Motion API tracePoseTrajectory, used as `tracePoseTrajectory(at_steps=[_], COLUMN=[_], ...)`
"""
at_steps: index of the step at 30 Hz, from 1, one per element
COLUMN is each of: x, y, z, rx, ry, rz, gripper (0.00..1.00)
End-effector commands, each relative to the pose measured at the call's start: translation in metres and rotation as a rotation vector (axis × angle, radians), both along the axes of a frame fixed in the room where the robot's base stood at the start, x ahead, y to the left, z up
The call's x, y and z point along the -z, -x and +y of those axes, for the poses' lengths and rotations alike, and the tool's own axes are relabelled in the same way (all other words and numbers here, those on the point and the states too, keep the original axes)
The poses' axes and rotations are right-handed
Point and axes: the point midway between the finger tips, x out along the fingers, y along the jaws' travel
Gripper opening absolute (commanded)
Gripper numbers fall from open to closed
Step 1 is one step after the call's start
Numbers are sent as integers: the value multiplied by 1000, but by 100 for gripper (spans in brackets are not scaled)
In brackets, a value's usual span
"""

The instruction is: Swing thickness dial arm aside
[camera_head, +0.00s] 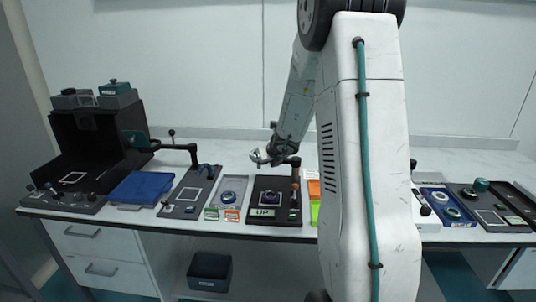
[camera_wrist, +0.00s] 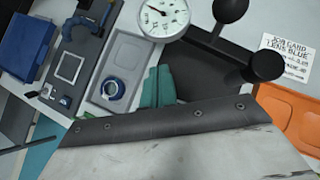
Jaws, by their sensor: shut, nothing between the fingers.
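The round white dial gauge (camera_wrist: 163,17) shows at the top of the wrist view, with its upper part cut off. A black arm with round knobs (camera_wrist: 267,66) shows to its right, over a dark plate. In the head view, the dial's dark station base (camera_head: 268,211) carries an "UP" label, and its post (camera_head: 295,181) stands at the right side. My gripper (camera_wrist: 159,86) is shut and empty, its teal fingers close together below the dial. In the head view its end hangs above this station, and I cannot tell whether it touches the dial arm.
A grey tray with a blue ring (camera_head: 230,190) lies left of the station. Further left are a plate with a knobbed arm (camera_head: 190,192), a blue pad (camera_head: 141,188) and a black box (camera_head: 92,145).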

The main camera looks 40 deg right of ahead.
Motion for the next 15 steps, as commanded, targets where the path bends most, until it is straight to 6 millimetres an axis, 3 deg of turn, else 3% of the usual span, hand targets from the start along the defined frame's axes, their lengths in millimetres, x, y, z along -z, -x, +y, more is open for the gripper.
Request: tracePoseTrajectory(at_steps=[9, 15], x=[-45, -64], y=[41, 59], z=[14, 24], rx=[10, 10], ry=[4, 2], rz=[-3, -2], gripper=[0, 0])
